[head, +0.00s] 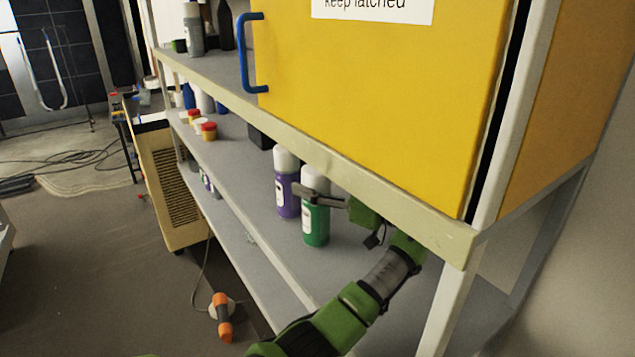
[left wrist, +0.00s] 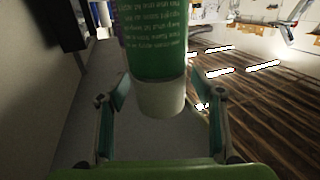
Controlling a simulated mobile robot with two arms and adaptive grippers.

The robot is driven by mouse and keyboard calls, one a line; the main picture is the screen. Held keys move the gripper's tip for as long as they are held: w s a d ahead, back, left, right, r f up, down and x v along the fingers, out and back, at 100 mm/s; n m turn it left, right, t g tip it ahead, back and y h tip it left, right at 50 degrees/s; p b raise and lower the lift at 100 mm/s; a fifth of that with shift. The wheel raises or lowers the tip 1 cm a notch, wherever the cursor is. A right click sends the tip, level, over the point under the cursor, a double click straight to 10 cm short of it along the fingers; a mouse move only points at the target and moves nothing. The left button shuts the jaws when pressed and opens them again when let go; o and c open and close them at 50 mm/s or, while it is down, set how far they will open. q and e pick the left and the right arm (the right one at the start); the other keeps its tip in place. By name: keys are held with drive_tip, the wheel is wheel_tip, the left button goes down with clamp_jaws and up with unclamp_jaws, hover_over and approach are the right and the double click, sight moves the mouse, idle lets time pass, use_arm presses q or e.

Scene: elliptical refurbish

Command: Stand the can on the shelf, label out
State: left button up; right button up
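A green can (head: 316,222) with a white cap stands upright on the grey shelf (head: 262,215) below the yellow cabinet. A white label patch shows on its left side in the head view. My left gripper (head: 318,193) reaches in from the right at the height of the cap. In the left wrist view the can (left wrist: 155,45) appears cap down between the two fingers, with small printed text towards the camera. My right gripper is in neither view.
A purple can (head: 287,192) stands close behind the green one. The yellow cabinet door (head: 380,95) with a blue handle (head: 250,55) overhangs the shelf. Red-lidded jars (head: 208,131) stand farther along. An orange tool (head: 222,318) lies on the floor.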

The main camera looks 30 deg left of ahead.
use_arm(q)
drive_tip(key=shift+r+p, duration=0.2)
drive_tip(key=shift+p, duration=0.1)
drive_tip(key=d+b, duration=0.2)
drive_tip(key=d, duration=0.1)
drive_tip(key=d+b, duration=0.2)
drive_tip(key=d, duration=0.2)
drive_tip(key=shift+s+f, duration=0.1)
drive_tip(key=shift+f, duration=0.1)
drive_tip(key=shift+d+r+b, duration=0.1)
drive_tip(key=shift+d+b, duration=0.2)
drive_tip(key=shift+b, duration=0.05)
drive_tip(key=shift+s, duration=0.1)
